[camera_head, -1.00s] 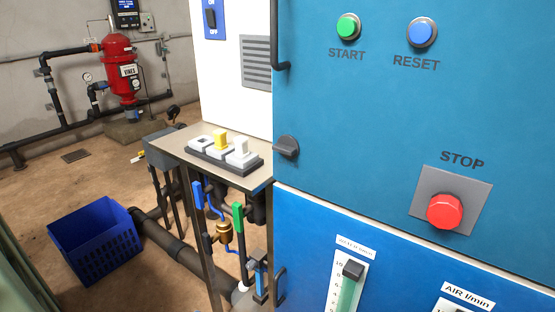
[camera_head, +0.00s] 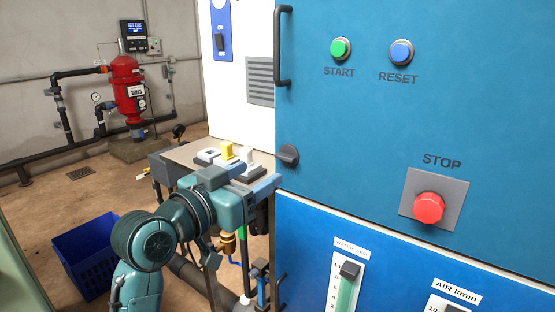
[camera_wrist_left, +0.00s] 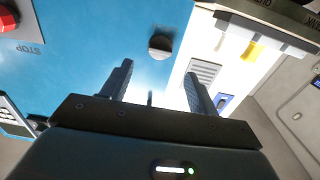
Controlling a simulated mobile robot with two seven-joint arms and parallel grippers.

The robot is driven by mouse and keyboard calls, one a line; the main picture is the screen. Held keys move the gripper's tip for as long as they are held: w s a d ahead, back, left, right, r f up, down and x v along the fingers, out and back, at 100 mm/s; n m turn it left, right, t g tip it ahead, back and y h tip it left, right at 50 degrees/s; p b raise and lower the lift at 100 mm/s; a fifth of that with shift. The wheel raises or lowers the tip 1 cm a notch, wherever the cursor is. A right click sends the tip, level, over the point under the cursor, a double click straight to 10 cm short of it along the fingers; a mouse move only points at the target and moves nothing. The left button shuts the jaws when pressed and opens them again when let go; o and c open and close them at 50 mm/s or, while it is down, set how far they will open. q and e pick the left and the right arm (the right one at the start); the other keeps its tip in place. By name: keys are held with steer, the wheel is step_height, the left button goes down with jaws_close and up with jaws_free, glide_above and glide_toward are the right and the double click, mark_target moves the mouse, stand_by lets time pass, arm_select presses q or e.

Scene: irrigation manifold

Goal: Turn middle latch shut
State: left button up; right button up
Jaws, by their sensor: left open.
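A dark grey turn latch (camera_head: 288,155) sits at the left edge of the blue cabinet door; it is the only such latch in view. It also shows in the left wrist view (camera_wrist_left: 160,46), just beyond the fingers. My left gripper (camera_head: 272,183) is open and empty, a little below and left of the latch in the head view. In the left wrist view its two fingers (camera_wrist_left: 158,72) stand apart with nothing between them, and the latch lies ahead of the gap. I see no contact. My right gripper is in neither view.
A black door handle (camera_head: 281,45) is above the latch. A red stop button (camera_head: 428,207) is to the right. A steel table (camera_head: 178,157) with white and yellow blocks is behind my left arm. A blue crate (camera_head: 88,258) stands on the floor at left.

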mark_target(283, 159)
arm_select(q)
steer(key=x, duration=0.6)
steer(key=shift+w+d+p, duration=0.1)
steer(key=shift+d+p, duration=0.05)
steer(key=shift+p, duration=0.25)
steer(key=shift+w+d, duration=0.35)
steer(key=shift+w, duration=0.2)
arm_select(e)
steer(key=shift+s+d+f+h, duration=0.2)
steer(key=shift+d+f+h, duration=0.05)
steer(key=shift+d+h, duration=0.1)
arm_select(q)
steer(key=shift+c, duration=0.2)
steer(key=c, duration=1)
steer(key=shift+o, duration=0.2)
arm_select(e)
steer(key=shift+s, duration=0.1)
